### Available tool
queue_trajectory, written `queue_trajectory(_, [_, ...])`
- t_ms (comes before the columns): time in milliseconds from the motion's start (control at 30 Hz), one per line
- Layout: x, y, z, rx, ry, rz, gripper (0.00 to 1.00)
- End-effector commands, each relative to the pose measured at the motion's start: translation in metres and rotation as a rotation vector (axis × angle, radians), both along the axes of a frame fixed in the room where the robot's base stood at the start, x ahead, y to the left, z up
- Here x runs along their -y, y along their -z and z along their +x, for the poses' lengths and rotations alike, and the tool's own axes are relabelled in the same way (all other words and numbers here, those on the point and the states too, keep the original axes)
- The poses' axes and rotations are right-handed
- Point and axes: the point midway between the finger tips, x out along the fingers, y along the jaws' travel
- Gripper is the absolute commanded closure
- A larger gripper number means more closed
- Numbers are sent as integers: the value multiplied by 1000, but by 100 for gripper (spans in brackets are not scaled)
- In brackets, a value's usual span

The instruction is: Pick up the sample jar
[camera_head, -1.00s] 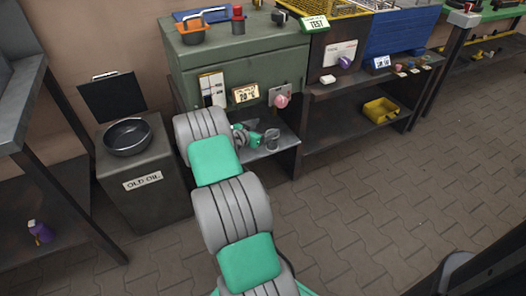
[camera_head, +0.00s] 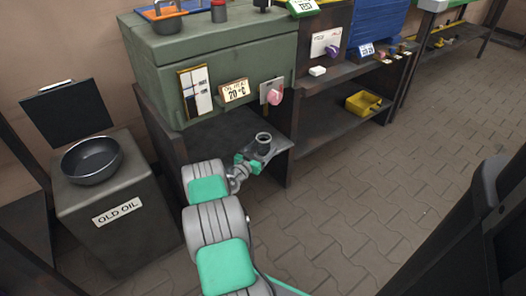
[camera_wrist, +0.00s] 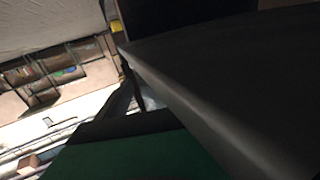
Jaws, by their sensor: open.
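A small dark grey open-topped cylinder (camera_head: 264,139), which looks like the sample jar, stands upright at the front right of the low shelf under the green cabinet. My gripper (camera_head: 256,160) is small in the head view, just in front of and below this jar at the shelf's edge. It is open, but I cannot tell whether its fingers are beside or around the jar. In the wrist view a green block fills the bottom and a dark slab fills the right; I cannot make out the jar or the fingertips there.
The green cabinet (camera_head: 215,60) overhangs the shelf (camera_head: 215,135), with a dark post to its right. An old-oil stand (camera_head: 120,225) with a black bowl (camera_head: 91,160) is at left. A yellow bin (camera_head: 364,103) sits on the right shelf.

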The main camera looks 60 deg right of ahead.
Motion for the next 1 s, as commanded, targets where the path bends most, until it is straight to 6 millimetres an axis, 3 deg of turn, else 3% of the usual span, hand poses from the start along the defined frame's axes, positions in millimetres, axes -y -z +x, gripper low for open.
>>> queue_trajectory(100, [12, 1, -2, 1, 2, 0, 20])
queue_trajectory(300, [13, -1, -3, 0, 2, 1, 21])
queue_trajectory(1000, [13, 0, -4, 0, 4, 1, 78])
